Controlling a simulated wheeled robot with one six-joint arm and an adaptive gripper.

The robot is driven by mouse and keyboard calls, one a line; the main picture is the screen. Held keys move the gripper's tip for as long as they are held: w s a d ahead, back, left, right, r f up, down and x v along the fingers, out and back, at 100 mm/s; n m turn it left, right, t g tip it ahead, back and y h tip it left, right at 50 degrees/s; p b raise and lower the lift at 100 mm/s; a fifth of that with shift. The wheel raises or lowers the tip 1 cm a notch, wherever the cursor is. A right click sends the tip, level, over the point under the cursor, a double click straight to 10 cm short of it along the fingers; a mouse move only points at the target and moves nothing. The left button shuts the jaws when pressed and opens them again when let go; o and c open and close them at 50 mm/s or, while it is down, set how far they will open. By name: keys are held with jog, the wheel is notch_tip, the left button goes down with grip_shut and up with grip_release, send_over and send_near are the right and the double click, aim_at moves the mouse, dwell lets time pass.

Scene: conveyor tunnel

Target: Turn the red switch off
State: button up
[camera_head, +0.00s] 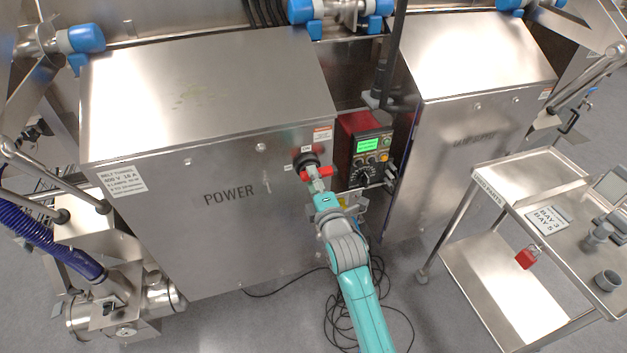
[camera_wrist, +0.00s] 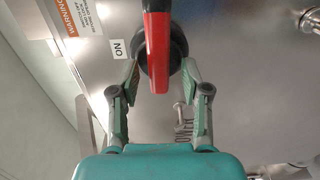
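The red switch handle (camera_head: 327,171) is mounted on a round black base (camera_head: 305,159) on the steel cabinet marked POWER. In the wrist view the red handle (camera_wrist: 158,62) runs up and down the picture, and an ON label (camera_wrist: 118,49) is to its left. My gripper (camera_head: 317,184) is at the switch and covers part of it in the head view. In the wrist view my gripper (camera_wrist: 161,72) is open, one finger on each side of the handle, with visible gaps. I cannot tell how deep the fingertips reach along the handle.
A red control box (camera_head: 350,132) with a green screen stands just right of the switch. A steel cart (camera_head: 484,262) with a red padlock (camera_head: 526,258) is at the right. Loose black cables (camera_head: 338,318) lie on the floor near my arm.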

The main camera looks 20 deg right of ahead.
jog(key=s, duration=1.2)
